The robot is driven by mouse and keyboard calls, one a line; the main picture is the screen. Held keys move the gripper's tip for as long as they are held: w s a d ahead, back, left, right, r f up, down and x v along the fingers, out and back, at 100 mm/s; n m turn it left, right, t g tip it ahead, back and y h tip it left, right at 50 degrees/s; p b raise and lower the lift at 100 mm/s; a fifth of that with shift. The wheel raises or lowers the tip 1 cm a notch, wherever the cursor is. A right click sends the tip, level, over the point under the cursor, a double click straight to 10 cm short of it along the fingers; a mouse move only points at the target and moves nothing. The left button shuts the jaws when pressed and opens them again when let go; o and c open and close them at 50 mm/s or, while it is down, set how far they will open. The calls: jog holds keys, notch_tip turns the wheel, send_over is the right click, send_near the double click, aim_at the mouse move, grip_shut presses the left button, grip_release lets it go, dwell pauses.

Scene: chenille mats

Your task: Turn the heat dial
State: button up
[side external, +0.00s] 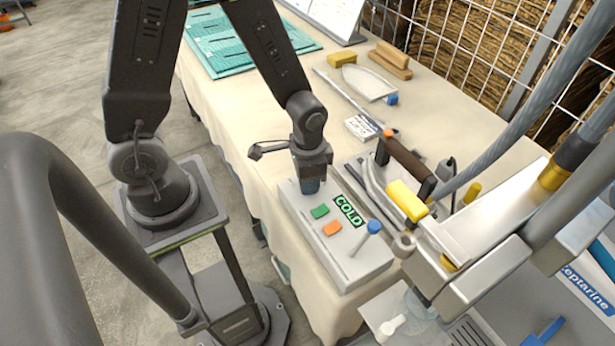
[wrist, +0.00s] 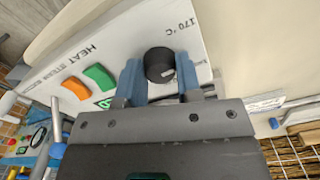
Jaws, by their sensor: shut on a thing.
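The heat dial (wrist: 159,64) is a black round knob with a light pointer mark, on a pale control box (side external: 345,262). In the wrist view "170 °C" is printed beside it. My gripper (wrist: 160,75) has its two blue fingers on either side of the dial, shut on it. In the side view my gripper (side external: 310,186) reaches down onto the box's far left end and hides the dial. The box also carries a green button (side external: 320,211), an orange button (side external: 332,228), a display reading "COLD" (side external: 349,211) and a blue-tipped lever (side external: 373,228).
An iron with a brown handle (side external: 408,160) stands right of the box. A large metal machine with a yellow part (side external: 407,201) and thick hoses is at the right. A small white box (side external: 363,128), a trowel-shaped tool (side external: 368,83) and a green mat (side external: 225,45) lie farther back on the table.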

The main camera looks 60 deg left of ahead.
jog(key=n, duration=0.4)
jog(key=shift+n, duration=0.4)
jog(key=shift+w, duration=0.1)
jog(key=o, duration=0.9)
jog(key=shift+o, duration=0.2)
notch_tip(320, 180, up, 14)
dwell(0.4)
jog(key=s+a+r+m+t, duration=0.1)
jog(key=s+r+t, duration=0.4)
jog(key=r, duration=0.5)
jog(key=shift+s+a+r+t, duration=0.15)
jog(key=shift+s+a+t, duration=0.15)
jog(key=shift+s, duration=0.85)
